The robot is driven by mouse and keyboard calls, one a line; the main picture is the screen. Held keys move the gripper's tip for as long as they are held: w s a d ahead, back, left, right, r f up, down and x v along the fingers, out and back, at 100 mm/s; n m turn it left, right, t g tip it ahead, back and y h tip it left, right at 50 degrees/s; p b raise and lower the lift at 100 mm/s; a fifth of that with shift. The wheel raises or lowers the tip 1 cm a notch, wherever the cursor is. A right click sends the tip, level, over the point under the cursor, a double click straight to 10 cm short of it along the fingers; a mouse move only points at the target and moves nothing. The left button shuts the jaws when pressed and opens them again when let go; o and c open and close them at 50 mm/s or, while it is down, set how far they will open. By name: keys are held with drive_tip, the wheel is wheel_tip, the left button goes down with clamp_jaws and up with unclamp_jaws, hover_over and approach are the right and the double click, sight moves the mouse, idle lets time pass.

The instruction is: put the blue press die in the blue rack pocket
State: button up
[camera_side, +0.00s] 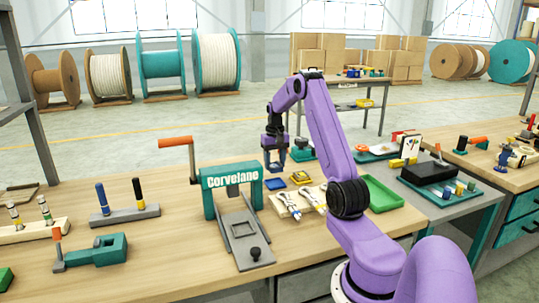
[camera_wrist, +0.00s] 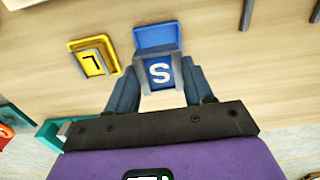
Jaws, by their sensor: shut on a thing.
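My gripper (camera_side: 275,166) is shut on the blue press die (camera_wrist: 159,73), which carries a white S in the wrist view. A finger lies on each side of the die. The die is hard to tell from the fingers in the side view. The blue rack pocket (camera_side: 275,184) lies on the bench below my gripper. In the wrist view the blue pocket (camera_wrist: 155,36) shows just beyond the die, its near part hidden by the die and fingers. The die appears held above the bench, apart from the pocket.
A yellow pocket (camera_side: 300,178) is beside the blue one; a yellow piece marked L (camera_wrist: 93,62) sits in it. A teal Corvelane press (camera_side: 232,178) stands to the left.

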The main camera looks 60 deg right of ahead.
sight(275, 165)
drive_tip(key=shift+d+f, duration=0.1)
drive_tip(key=shift+f, duration=2.5)
drive_tip(key=shift+f, duration=0.4)
drive_tip(key=o, duration=1.1)
drive_tip(key=shift+r, duration=0.1)
drive_tip(key=shift+r, duration=1.4)
drive_tip(key=shift+r, duration=1.95)
